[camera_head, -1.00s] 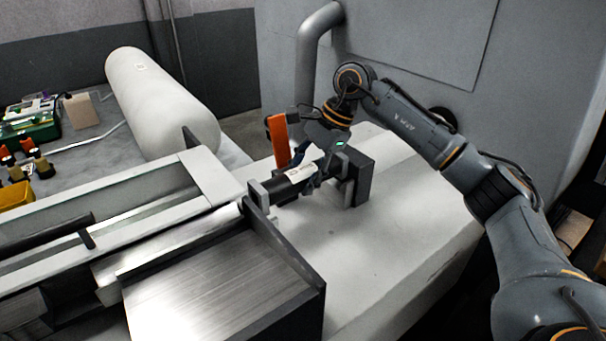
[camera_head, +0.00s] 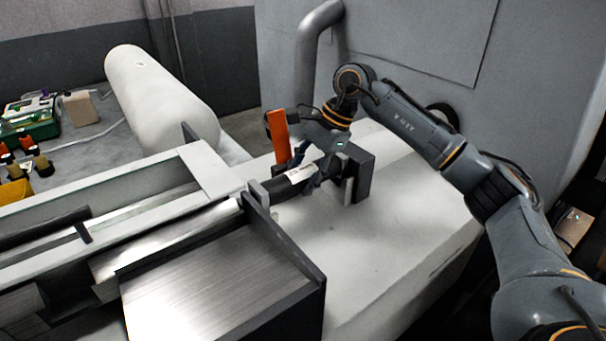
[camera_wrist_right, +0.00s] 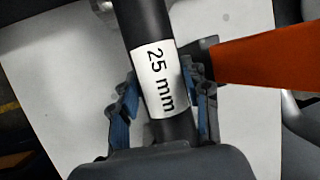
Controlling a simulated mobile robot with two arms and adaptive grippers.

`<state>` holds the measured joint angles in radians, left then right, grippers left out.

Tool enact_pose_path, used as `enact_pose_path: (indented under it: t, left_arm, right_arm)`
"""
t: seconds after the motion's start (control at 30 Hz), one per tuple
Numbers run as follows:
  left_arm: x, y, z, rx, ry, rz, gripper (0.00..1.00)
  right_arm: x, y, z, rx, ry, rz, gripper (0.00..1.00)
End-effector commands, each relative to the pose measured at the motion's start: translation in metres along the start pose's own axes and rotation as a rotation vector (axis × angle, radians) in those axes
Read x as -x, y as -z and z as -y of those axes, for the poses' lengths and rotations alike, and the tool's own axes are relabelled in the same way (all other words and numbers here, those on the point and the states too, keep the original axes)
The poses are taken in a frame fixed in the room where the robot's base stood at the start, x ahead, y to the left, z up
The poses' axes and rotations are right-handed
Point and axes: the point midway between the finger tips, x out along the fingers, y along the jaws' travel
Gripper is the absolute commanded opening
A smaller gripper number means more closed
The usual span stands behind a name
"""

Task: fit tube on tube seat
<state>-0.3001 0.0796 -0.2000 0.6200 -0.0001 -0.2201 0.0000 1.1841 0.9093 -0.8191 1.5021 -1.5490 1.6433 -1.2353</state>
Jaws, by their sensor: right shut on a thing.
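The tube (camera_head: 281,191) is a dark cylinder with a white label; in the right wrist view the tube (camera_wrist_right: 147,22) has a label reading "25 mm". My right gripper (camera_head: 308,178) is shut on it around the label, with one blue-padded finger on each side in the wrist view (camera_wrist_right: 163,103). The tube lies roughly level between a small grey bracket (camera_head: 258,194) at its left end and a dark block (camera_head: 364,178) at its right, which look like the tube seat. The gripper hides the right end, so I cannot tell whether it rests there. My left gripper is out of view.
An orange upright piece (camera_head: 278,137) stands just behind the tube. A dark plate edge (camera_head: 287,245) of the machine bed rises at the left. A large pale cylinder (camera_head: 160,95) lies behind. The white surface (camera_head: 400,235) in front is clear.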

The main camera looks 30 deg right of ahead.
Motion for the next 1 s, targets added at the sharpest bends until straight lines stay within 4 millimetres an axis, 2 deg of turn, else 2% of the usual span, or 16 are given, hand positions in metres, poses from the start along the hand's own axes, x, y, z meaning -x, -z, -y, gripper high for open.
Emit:
enact_pose_path:
  t: [1.0]
  left_arm:
    - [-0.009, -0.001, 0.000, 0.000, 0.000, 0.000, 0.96]
  right_arm:
    - [-0.010, 0.004, -0.002, 0.000, 0.002, 0.001, 0.01]
